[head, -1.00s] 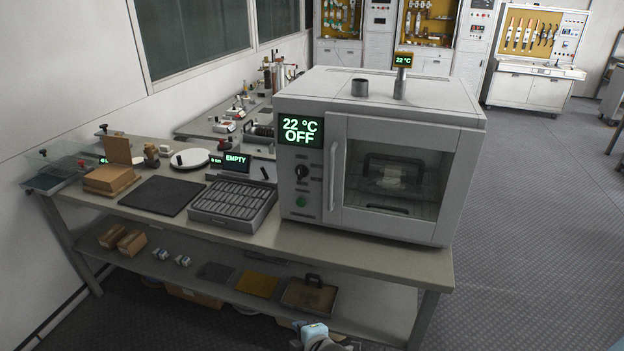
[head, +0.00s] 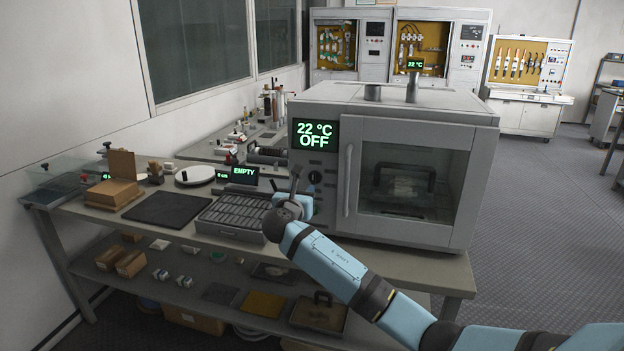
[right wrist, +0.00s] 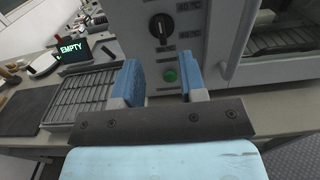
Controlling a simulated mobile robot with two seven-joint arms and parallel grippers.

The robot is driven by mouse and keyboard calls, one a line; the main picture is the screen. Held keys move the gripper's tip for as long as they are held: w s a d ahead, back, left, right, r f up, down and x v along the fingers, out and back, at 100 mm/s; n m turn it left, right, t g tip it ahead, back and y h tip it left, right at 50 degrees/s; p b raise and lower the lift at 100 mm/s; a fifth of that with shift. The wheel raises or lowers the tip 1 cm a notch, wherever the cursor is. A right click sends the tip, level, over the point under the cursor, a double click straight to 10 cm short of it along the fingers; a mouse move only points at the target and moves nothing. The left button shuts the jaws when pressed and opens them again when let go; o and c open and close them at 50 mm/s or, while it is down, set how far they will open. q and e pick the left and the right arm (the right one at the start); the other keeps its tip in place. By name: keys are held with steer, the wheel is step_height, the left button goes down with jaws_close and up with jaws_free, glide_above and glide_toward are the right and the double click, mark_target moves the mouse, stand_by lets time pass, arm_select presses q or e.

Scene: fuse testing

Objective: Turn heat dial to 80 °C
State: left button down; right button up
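The heat dial (head: 315,178) is a black knob with a pale pointer mark on the left panel of the grey oven (head: 413,240). In the right wrist view the dial (right wrist: 160,28) is beyond and above the fingers, its pointer roughly vertical. The oven display (head: 315,135) reads 22 °C OFF. A green button (right wrist: 170,76) sits below the dial, between the fingers in that view. My right gripper (right wrist: 162,82) is open and empty, in front of the panel and apart from the dial. My left gripper is not in view.
The oven door handle (head: 348,180) stands out just right of the dial. A slotted tray (head: 235,232) with a display reading EMPTY (head: 244,172) lies left of the oven. A dark mat (head: 165,208) lies farther left on the bench.

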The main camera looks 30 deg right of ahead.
mark_target(313, 175)
steer(key=x, duration=0.9)
steer(key=shift+w+d, duration=0.25)
steer(key=shift+w, duration=0.1)
steer(key=shift+c, duration=0.2)
jaws_close()
